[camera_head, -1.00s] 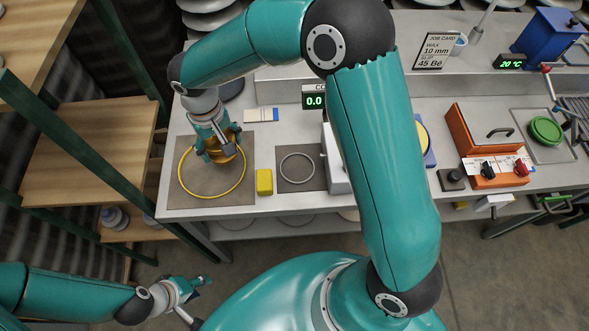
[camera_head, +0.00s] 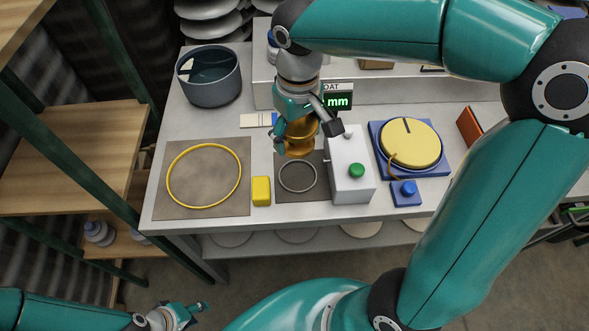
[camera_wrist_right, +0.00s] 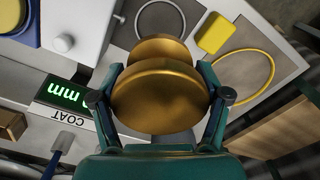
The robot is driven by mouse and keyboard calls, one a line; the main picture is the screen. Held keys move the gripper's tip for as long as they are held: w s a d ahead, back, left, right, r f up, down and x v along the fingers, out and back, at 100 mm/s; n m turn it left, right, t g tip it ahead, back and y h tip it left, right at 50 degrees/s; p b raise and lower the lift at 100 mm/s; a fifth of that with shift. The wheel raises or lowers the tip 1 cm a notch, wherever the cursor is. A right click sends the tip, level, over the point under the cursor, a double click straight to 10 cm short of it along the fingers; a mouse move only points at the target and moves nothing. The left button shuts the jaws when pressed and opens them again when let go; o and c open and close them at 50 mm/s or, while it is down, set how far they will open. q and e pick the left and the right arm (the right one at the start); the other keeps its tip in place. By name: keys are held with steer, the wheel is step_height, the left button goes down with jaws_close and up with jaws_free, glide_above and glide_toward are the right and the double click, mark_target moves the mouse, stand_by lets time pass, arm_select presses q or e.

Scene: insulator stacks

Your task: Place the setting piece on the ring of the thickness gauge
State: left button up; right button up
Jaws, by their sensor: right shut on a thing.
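The setting piece, a brass spool-like part (camera_head: 300,148), is held in my right gripper (camera_head: 306,130). In the right wrist view the brass piece (camera_wrist_right: 158,97) sits between the two fingers of the right gripper (camera_wrist_right: 160,100). The thickness gauge is a white box (camera_head: 350,172) with a green button and a "mm" display (camera_head: 338,101). Its grey ring (camera_head: 297,176) lies on a dark mat left of the box, and also shows in the right wrist view (camera_wrist_right: 186,40). The brass piece is above the back edge of the ring. My left gripper (camera_head: 190,312) is at the bottom left, empty and away from the table.
A yellow ring (camera_head: 204,205) on a brown mat (camera_head: 230,210) and a yellow block (camera_head: 261,191) lie to the left. A dark pot (camera_head: 208,88) stands at the back left. A blue-based yellow disc (camera_head: 410,150) stands right of the gauge.

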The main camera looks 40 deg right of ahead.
mark_target(297, 175)
step_height(297, 175, down, 12)
steer(key=shift+r+b, duration=0.15)
steer(key=shift+b, duration=0.3)
steer(key=shift+f, duration=0.2)
steer(key=o, duration=1.5)
steer(key=shift+c, duration=0.2)
steer(key=shift+r, duration=0.45)
step_height(297, 175, up, 12)
steer(key=shift+f+p, duration=0.25)
steer(key=shift+p, duration=0.4)
